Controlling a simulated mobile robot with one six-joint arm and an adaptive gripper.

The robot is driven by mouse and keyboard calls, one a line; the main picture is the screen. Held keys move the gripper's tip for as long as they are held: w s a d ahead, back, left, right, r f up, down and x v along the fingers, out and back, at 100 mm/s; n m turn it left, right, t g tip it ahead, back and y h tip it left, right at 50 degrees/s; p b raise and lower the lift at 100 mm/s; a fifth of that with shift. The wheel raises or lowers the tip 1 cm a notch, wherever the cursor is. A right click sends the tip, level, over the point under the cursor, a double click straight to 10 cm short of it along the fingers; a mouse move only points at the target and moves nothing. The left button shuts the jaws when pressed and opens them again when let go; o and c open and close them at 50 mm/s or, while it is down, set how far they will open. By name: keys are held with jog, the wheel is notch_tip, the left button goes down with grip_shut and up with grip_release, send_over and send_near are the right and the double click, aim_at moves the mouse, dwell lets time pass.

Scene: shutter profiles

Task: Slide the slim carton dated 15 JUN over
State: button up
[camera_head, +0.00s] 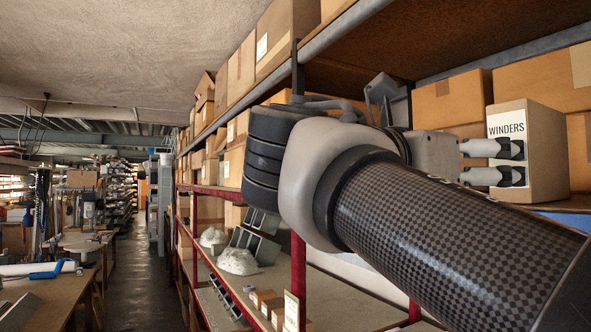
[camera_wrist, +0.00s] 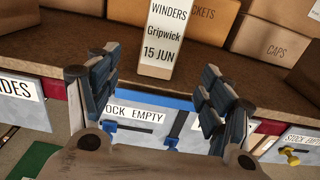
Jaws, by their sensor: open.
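The slim carton (camera_wrist: 163,42) stands upright on the shelf, its pale front label reading WINDERS, Gripwick, 15 JUN. In the head view the same carton (camera_head: 546,150) shows at the right, its label partly covered by my fingers. My gripper (camera_head: 520,163) is open and empty in front of the carton's face. In the wrist view my gripper (camera_wrist: 163,66) has its two dark fingers spread left and right, with the carton beyond and between them. I cannot tell whether a finger touches the carton.
A carton marked CAPS (camera_wrist: 268,43) stands to the right on the brown shelf (camera_wrist: 60,47), and one ending in CKETS (camera_wrist: 205,16) behind. Below the shelf edge hang a STOCK EMPTY panel (camera_wrist: 135,114) and a blue strip (camera_wrist: 150,98). Bare shelf lies left of the carton.

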aim_at(531, 155)
jog(key=p+x, duration=0.2)
jog(key=x, duration=1.4)
jog(key=shift+w+d, duration=0.15)
jog(key=shift+d, duration=0.2)
jog(key=shift+c, duration=0.3)
jog(key=c, duration=1.4)
